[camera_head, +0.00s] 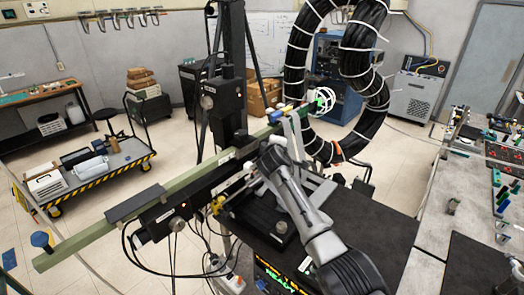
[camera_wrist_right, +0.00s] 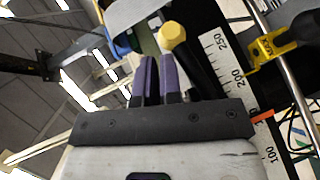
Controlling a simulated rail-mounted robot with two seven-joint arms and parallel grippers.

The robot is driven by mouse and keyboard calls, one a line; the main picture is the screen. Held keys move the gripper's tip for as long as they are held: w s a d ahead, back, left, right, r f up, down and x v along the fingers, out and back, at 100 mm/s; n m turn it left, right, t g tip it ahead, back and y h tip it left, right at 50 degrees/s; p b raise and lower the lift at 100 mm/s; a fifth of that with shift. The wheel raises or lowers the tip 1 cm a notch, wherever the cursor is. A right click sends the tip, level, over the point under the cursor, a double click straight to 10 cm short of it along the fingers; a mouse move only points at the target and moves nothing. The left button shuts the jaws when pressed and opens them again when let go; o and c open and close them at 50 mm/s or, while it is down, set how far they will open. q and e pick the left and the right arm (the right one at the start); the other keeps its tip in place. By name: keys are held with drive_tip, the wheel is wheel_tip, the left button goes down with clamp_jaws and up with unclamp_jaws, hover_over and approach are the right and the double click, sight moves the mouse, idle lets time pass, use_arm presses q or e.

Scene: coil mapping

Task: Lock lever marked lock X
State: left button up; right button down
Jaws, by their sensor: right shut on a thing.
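In the right wrist view a black lever with a yellow knob (camera_wrist_right: 173,35) lies against the fingertips of my right gripper (camera_wrist_right: 158,65). The purple-padded fingers are close together, shut on the lever, though the exact contact is partly hidden. No lock X marking is readable. In the head view my right arm comes in from the lower right and reaches the middle of a long green beam (camera_head: 88,235); its fingertips are too small to tell there. My left gripper is not in view.
A white scale (camera_wrist_right: 235,85) and a yellow bracket marked MAX (camera_wrist_right: 268,50) are close to the right of the gripper. A black coil ring (camera_head: 298,45) stands behind the beam. A dark table (camera_head: 380,235) lies beside my arm. A cart (camera_head: 115,160) stands at left.

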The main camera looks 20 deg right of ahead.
wheel_tip(320, 180, up, 4)
drive_tip(key=p, duration=0.3)
drive_tip(key=shift+w+r, duration=0.15)
drive_tip(key=shift+r, duration=0.05)
drive_tip(key=shift+a, duration=0.2)
drive_tip(key=s+d+r+b, duration=0.1)
drive_tip(key=s+r+b, duration=0.2)
drive_tip(key=s+r, duration=0.2)
drive_tip(key=shift+s+d+r, duration=0.15)
drive_tip(key=shift+d+r, duration=0.15)
drive_tip(key=shift+r, duration=1.05)
